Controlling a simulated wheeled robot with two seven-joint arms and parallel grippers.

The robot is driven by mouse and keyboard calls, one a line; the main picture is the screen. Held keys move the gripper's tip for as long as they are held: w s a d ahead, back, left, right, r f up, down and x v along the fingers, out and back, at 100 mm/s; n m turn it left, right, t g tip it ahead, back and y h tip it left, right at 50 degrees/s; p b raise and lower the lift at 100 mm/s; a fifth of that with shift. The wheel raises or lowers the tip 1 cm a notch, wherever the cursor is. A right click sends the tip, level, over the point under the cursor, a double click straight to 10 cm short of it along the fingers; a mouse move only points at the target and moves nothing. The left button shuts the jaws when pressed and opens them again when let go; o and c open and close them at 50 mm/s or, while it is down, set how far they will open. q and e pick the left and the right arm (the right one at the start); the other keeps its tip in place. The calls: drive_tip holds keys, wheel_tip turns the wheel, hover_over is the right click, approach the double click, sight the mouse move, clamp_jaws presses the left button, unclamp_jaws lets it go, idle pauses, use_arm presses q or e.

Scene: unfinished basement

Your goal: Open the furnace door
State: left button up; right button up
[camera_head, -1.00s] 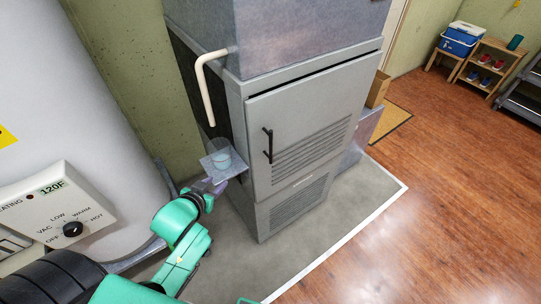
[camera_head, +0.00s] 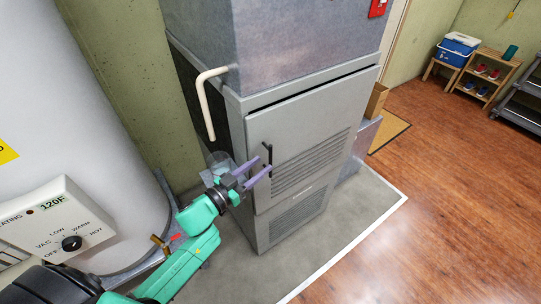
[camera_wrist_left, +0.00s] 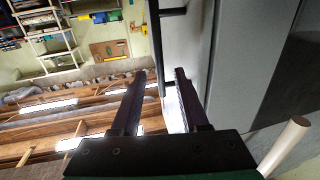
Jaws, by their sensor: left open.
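The furnace (camera_head: 255,105) is a tall grey metal cabinet. Its upper door (camera_head: 310,118) sits in the front, with a dark gap along the top edge; it looks shut. A black vertical bar handle (camera_head: 268,152) is on the door's left side. My left gripper (camera_head: 264,164) is open at the handle, its two purple-grey fingers pointing at the door. In the left wrist view the handle (camera_wrist_left: 158,45) runs down between the open fingertips (camera_wrist_left: 159,72); I cannot tell whether they touch it. My right gripper is not in view.
A cream pipe (camera_head: 205,103) bends down at the furnace's left. A large white water heater (camera_head: 75,120) stands at the left. The wooden floor (camera_head: 440,200) in front is clear.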

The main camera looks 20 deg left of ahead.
sight(270, 158)
use_arm(q)
drive_tip(key=x, duration=0.5)
drive_tip(key=shift+w+d, duration=0.1)
clamp_jaws()
idle(1.2)
